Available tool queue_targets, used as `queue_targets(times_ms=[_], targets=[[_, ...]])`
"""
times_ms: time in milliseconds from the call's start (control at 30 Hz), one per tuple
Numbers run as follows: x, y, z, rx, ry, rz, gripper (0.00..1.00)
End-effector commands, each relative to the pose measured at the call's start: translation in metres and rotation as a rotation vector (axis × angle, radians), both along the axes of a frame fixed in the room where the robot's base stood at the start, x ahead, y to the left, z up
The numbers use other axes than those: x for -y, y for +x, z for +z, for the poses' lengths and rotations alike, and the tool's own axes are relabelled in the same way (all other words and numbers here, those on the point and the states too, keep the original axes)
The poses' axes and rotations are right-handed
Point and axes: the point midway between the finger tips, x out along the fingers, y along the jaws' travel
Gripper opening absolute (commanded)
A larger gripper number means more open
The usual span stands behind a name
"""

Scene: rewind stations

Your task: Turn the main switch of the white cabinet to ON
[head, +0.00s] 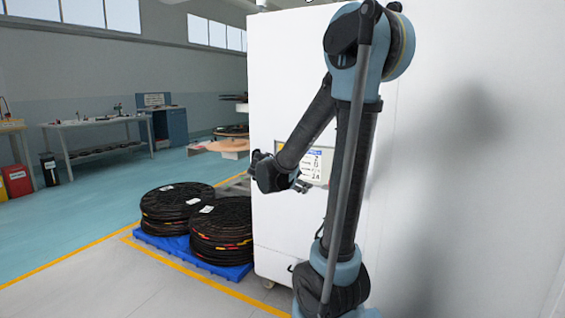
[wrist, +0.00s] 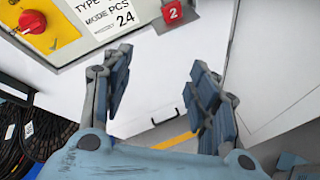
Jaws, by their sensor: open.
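The white cabinet (head: 285,85) stands upright in the head view, behind my arm. In the head view the switch is not visible. My gripper (wrist: 160,88) is open and empty, its two fingers apart, with the switch to its upper left.
A red tag marked 2 (wrist: 173,13) is near the label. Black cable coils (head: 221,220) lie on a blue pallet (head: 190,250) left of the cabinet. A workbench (head: 100,121) stands far left. The floor in front of the pallet is clear.

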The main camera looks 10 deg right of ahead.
Motion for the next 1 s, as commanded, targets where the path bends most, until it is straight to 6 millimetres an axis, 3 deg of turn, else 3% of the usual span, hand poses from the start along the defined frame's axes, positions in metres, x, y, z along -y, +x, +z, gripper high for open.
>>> queue_targets(times_ms=[100,300,600,767,1000], targets=[[-0.023,0.032,0.008,-0.032,-0.170,0.100,0.54],[-0.066,0.075,0.019,-0.086,-0.472,0.241,0.54],[-0.119,0.108,0.025,-0.141,-0.796,0.346,0.54],[-0.127,0.114,0.025,-0.151,-0.851,0.360,0.54],[-0.113,0.133,0.025,-0.154,-0.855,0.358,0.54]])
